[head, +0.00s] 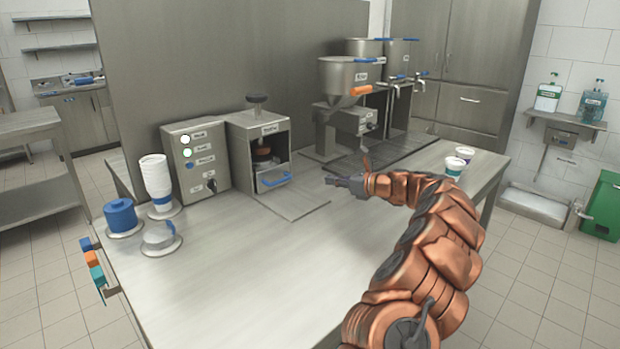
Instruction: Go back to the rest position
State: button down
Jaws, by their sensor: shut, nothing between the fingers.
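My gripper (334,181) is at the end of my copper-coloured arm, which reaches in from the lower right. It is above the steel worktable (262,262), in front of the filling machine and to the right of the sealing machine (258,150). The gripper is small in the picture, dark grey, pointing left, shut, with nothing held. The gap between gripper and table top is hard to judge.
Stacked white cups (154,178), a blue stack (121,216) and a round holder (158,237) stand at the table's left. A control box (196,160) and filling hopper (349,77) stand behind. Two filled cups (455,167) (465,153) stand at the right. The front middle is clear.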

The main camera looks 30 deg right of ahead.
dwell(0.4)
